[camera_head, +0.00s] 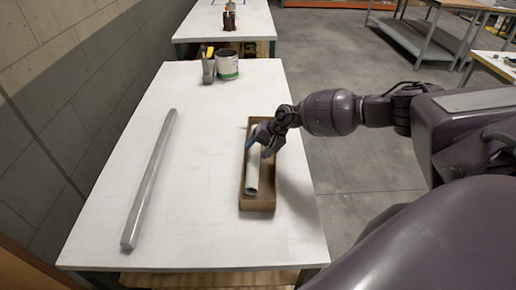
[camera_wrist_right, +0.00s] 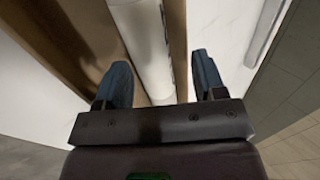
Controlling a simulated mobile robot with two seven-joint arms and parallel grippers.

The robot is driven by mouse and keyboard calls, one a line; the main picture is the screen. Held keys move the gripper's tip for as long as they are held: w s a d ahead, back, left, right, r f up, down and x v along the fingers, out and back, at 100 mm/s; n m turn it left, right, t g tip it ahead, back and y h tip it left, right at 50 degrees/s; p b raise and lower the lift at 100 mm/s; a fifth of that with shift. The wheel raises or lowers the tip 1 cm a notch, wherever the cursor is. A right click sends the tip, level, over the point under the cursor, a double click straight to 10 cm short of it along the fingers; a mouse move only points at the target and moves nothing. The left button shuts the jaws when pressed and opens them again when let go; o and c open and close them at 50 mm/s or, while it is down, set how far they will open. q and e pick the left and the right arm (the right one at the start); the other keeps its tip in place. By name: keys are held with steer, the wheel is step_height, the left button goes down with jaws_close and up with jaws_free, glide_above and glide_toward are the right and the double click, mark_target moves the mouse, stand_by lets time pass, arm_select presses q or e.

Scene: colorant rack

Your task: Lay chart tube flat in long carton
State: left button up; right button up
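The white chart tube (camera_head: 253,172) lies lengthwise inside the long brown carton (camera_head: 258,204) on the white table. Its far part is hidden by my right gripper in the head view. My right gripper (camera_head: 260,143) is over the far half of the carton. In the right wrist view its two blue fingers (camera_wrist_right: 161,82) are apart, with the tube (camera_wrist_right: 143,38) between and beyond them, and gaps show on both sides of the tube. The carton's walls (camera_wrist_right: 178,45) run along both sides of the tube. My left gripper is not in view.
A long grey bar (camera_head: 150,178) lies on the left of the table (camera_head: 195,225). A can (camera_head: 227,65) and a grey tool holder (camera_head: 208,68) stand at the far edge. The table between bar and carton is clear. A wall runs along the left.

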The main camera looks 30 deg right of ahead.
steer(key=shift+o, duration=0.6)
steer(key=v, duration=1)
steer(key=shift+d+r, duration=0.2)
steer(key=shift+r, duration=0.1)
steer(key=shift+s, duration=0.15)
